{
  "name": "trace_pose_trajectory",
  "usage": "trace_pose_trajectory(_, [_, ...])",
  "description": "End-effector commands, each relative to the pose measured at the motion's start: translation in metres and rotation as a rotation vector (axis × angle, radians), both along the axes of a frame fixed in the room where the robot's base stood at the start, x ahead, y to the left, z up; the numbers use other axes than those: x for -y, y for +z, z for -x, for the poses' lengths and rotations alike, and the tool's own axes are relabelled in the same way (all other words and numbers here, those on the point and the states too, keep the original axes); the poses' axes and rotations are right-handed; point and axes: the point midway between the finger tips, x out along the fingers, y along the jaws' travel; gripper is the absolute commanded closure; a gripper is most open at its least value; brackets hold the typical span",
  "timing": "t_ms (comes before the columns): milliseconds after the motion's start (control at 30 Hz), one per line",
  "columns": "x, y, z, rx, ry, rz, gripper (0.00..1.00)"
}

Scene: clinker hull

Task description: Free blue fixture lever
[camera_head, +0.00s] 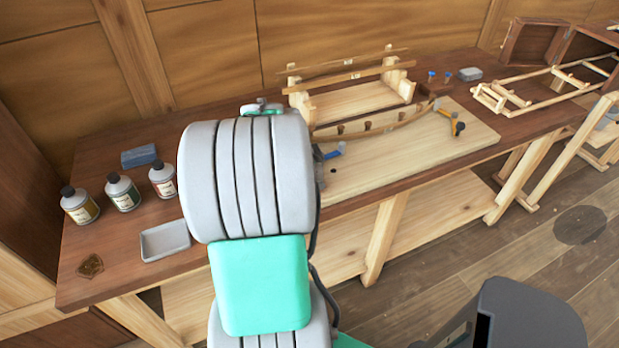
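The blue fixture lever (333,152) shows at the near left of the pale wooden board (465,140) on the bench, just right of my arm. My arm covers what lies to the left of the lever. A curved wooden strip (385,128) runs along the board, with several small pegs beside it. A fixture with a yellow-orange lever (459,128) stands near the strip's right end. My large grey arm link fills the middle of the view. My gripper is not visible; I cannot tell if anything touches the blue lever.
A wooden cradle (350,103) with long slats stands behind the board. Several bottles (123,193), a grey tray (165,240) and a blue block (139,156) lie on the bench's left. A wooden frame (545,90) lies at the right.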

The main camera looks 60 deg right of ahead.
Motion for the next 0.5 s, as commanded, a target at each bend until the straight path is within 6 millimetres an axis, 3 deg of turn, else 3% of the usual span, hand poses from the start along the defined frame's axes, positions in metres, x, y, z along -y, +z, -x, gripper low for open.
trace_pose_trajectory(400, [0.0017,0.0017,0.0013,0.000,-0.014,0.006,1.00])
trace_pose_trajectory(433, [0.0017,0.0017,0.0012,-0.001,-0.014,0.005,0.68])
trace_pose_trajectory(500, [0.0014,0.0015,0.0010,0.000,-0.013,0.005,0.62])
